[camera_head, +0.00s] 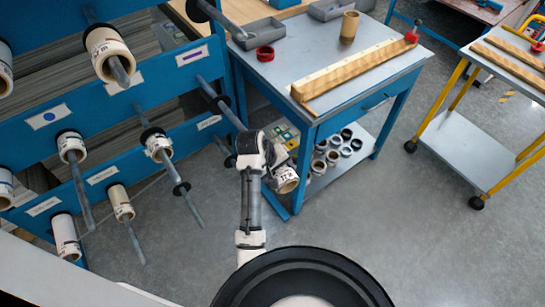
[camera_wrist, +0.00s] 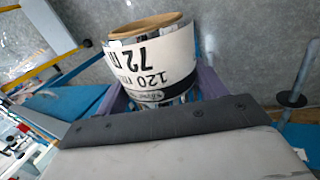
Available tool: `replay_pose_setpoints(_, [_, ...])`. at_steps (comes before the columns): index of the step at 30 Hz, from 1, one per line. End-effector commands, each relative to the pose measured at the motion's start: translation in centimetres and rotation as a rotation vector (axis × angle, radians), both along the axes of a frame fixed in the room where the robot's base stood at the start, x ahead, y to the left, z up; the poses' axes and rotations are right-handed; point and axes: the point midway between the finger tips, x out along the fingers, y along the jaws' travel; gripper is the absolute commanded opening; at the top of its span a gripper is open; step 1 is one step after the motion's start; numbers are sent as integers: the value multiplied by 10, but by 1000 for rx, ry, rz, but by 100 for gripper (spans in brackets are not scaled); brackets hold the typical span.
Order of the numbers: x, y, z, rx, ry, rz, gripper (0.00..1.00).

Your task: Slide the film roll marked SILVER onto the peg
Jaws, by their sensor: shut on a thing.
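My gripper (camera_head: 274,162) is shut on a film roll (camera_head: 286,180), in front of the blue rack and left of the table. In the wrist view the roll (camera_wrist: 152,62) is white with a brown core and a black band. Its label reads "72 m", "120 mm" and what looks like "Silver". It sits between the two purple fingers. A grey peg (camera_head: 232,114) with a black collar sticks out of the rack (camera_head: 118,103), left of my gripper, with no roll on it. The roll is apart from this peg. The text on the rack's labels is too small to read.
Several other pegs carry white rolls, such as the roll (camera_head: 108,50) at upper left. A yellow-framed cart (camera_head: 465,150) stands at right. The floor between is clear.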

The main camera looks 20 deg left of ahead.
Motion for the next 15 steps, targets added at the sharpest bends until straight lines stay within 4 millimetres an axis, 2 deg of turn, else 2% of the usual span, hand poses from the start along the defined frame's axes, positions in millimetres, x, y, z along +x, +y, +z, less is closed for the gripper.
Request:
replay_pose_setpoints(1, [-4, 7, 21, 4, -3, 36, 37])
replay_pose_setpoints(5, [-12, 13, 43, 1, 4, 99, 37])
replay_pose_setpoints(10, [-12, 18, 49, 2, 9, 120, 37])
replay_pose_setpoints(15, [-4, 29, 48, 4, 8, 120, 37])
